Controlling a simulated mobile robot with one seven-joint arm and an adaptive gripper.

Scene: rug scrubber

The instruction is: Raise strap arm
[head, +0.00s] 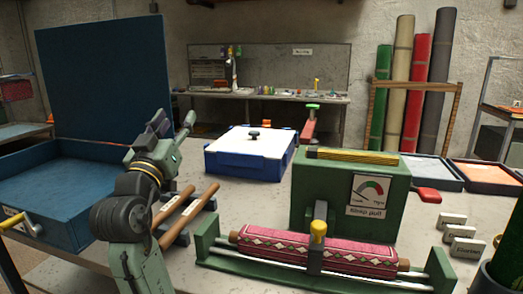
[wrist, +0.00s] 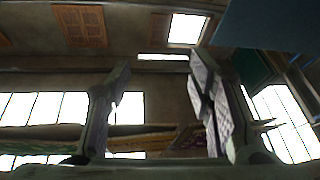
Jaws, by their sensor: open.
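A grey strap arm (head: 317,258) with a yellow knob crosses a rolled pink patterned rug (head: 270,245) in the head view. My gripper (head: 174,126) is left of and above the rug, apart from the strap arm, fingers pointing up. In the wrist view my gripper (wrist: 160,75) is open with nothing between its fingers; that view faces the ceiling and windows, and the strap arm is not in it.
The green dial box (head: 335,195) has a red handle on its right. A blue lidded box (head: 232,160) stands behind, and an open blue case (head: 60,185) is at left. Wooden rollers (head: 187,210) lie beside my arm. Small grey blocks (head: 460,232) sit at right.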

